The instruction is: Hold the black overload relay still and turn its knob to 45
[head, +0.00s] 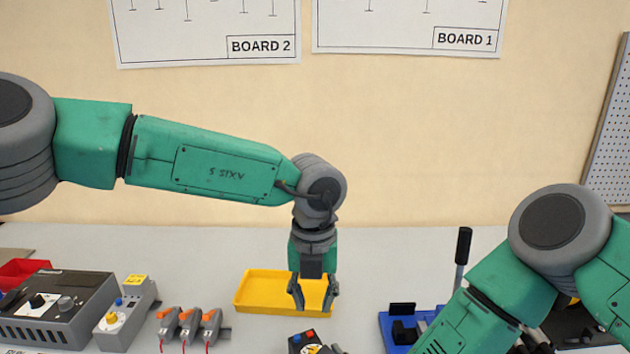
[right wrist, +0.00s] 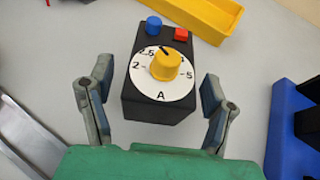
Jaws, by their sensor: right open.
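The black overload relay (right wrist: 157,108) stands on the table in the right wrist view, with a white dial (right wrist: 161,91) marked A and a yellow knob (right wrist: 166,64). The knob's dark pointer line points up and slightly left in that view. A blue button and a red button sit behind the dial. In the head view the relay (head: 306,342) is cut by the bottom edge. My right gripper (right wrist: 157,80) is open, its fingers either side of the relay with gaps. My left gripper (head: 313,292) is open and empty, pointing down in front of the yellow tray.
The yellow tray (head: 255,293) lies behind the relay. Several small grey-orange connectors (head: 188,325), a grey box with a yellow knob (head: 127,314) and a larger grey device (head: 58,308) stand left. A blue-based tool with a black lever (head: 463,246) stands right.

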